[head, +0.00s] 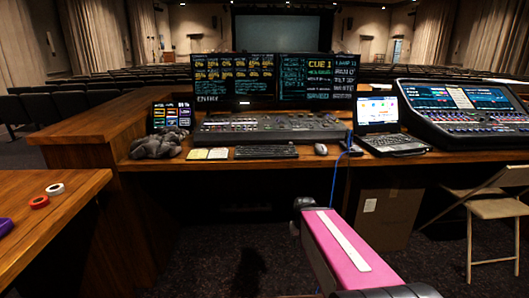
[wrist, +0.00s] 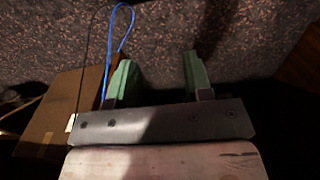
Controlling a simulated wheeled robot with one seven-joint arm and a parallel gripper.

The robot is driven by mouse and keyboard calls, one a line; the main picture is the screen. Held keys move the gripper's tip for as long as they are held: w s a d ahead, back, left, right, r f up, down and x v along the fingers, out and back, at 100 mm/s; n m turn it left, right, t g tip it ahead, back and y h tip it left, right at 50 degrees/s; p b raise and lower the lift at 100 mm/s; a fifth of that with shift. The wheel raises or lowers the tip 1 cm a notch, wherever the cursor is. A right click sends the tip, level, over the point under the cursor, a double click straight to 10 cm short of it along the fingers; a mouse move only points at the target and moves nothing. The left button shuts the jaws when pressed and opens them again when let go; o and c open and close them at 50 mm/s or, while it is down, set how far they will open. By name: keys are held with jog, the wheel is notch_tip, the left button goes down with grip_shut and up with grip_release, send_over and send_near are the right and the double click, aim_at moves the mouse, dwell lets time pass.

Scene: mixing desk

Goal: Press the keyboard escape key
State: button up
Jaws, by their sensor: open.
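The black keyboard (head: 266,152) lies flat on the desk in the head view, in front of the large mixing console and left of the mouse. Its keys are too small to tell apart, so I cannot pick out the escape key. In the wrist view my gripper (wrist: 158,75) is open, with two green fingers apart and nothing between them. It points down over the dark carpet, away from the keyboard. In the head view my pink arm link shows low in front of the desk, and the gripper's fingers are not visible there.
A mouse (head: 320,149), a laptop (head: 380,125) and notes (head: 207,154) lie near the keyboard. A blue cable (wrist: 124,30) hangs by the desk front. A cardboard box (head: 385,215) stands under the desk and a folding chair (head: 492,215) at right. A side table (head: 60,225) is at left.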

grip_shut()
dwell(1.8)
